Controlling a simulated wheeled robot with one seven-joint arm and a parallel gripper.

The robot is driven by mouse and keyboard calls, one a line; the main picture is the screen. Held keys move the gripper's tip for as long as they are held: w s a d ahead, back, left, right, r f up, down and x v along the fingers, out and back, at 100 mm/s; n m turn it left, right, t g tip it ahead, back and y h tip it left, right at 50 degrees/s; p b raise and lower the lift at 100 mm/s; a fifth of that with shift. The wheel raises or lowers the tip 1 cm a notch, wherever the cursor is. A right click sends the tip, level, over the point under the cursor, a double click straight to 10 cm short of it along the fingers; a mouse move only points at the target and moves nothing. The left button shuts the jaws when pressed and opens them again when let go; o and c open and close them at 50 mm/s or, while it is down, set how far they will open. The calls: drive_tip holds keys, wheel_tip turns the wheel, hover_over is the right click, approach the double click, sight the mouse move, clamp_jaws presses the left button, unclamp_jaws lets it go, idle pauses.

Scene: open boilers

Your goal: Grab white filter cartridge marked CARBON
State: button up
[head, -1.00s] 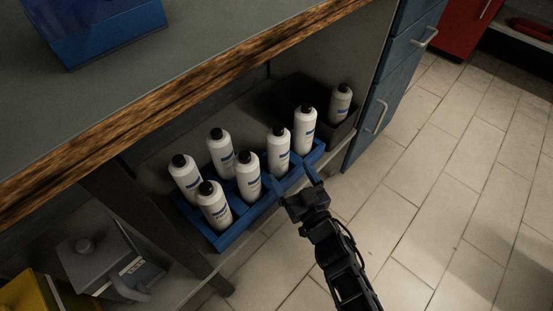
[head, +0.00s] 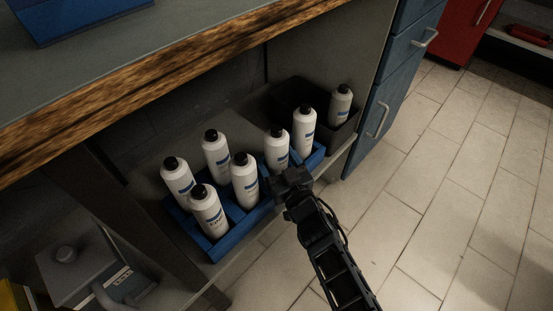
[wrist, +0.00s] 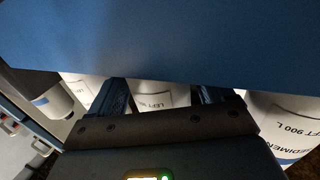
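Several white cartridges with black caps and blue bands stand upright in a blue crate (head: 228,243) on the low shelf. No CARBON marking is legible in either view. My gripper (head: 284,180) is at the crate's front side, before a white cartridge (head: 276,150); its fingertips are hard to make out in the head view. In the wrist view my gripper (wrist: 166,96) has its fingers apart, with a white cartridge (wrist: 160,96) showing between them; contact cannot be told. The cartridge at right (wrist: 285,130) reads "SEDIMEN" and "LEFT 900 L". A blue surface covers the upper wrist view.
One more white cartridge (head: 340,105) stands in a dark bin (head: 290,97) at the back right. The wooden-edged worktop (head: 150,95) overhangs the shelf. A blue drawer cabinet (head: 385,110) stands to the right. A grey device (head: 90,265) is at lower left. The tiled floor at right is clear.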

drive_tip(key=c, duration=1)
drive_tip(key=shift+c, duration=0.4)
drive_tip(key=shift+r, duration=0.1)
